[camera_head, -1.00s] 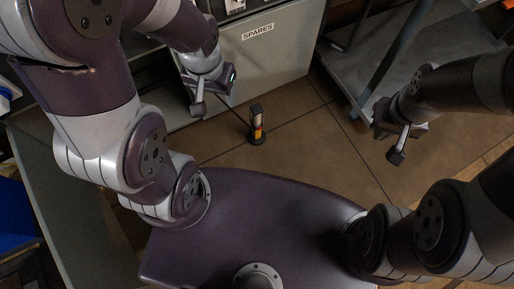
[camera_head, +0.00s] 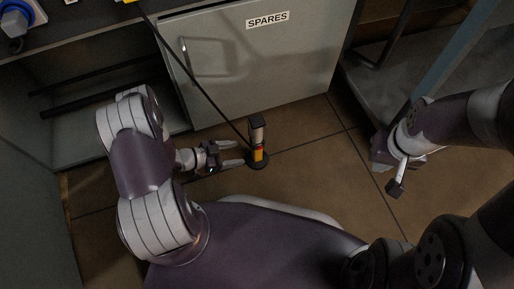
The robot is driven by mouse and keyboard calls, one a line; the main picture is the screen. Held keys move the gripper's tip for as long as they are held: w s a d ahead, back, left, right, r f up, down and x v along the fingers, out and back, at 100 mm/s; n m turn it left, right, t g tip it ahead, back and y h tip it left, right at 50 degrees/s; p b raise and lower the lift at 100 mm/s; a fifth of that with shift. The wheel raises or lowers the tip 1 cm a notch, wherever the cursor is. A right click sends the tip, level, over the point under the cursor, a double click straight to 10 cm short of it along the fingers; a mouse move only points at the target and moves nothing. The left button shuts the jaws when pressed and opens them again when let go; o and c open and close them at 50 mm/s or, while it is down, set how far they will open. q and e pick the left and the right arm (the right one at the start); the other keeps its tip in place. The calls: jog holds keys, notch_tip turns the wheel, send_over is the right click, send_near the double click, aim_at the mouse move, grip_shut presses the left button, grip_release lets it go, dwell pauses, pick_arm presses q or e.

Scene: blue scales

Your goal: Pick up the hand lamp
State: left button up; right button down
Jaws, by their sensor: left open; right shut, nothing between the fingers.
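The hand lamp (camera_head: 257,139) stands upright on the brown tiled floor in front of the grey cabinet. It has a dark and grey top, an orange-yellow band and a round dark base. A thin black cable or rod runs from it up to the left. My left gripper (camera_head: 238,153) is open, low beside the lamp's left side, its fingers pointing right at the lower body. I cannot tell whether the fingers touch it or straddle it. My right gripper (camera_head: 396,187) is shut and empty, to the right, well apart from the lamp.
A grey cabinet with a door labelled SPARES (camera_head: 268,20) stands behind the lamp, with a handle at the left of the door. A grey metal frame (camera_head: 455,50) stands at the upper right. The floor (camera_head: 330,170) right of the lamp is clear.

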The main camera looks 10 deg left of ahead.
aim_at(256, 160)
pick_arm(q)
jog(key=b+x, duration=0.6)
jog(key=x, duration=0.4)
jog(key=shift+w+d+f+b, duration=0.2)
jog(key=shift+f+b, duration=0.15)
jog(key=shift+w+d, duration=0.1)
jog(key=shift+d, duration=0.05)
jog(key=shift+r, duration=0.2)
grip_shut()
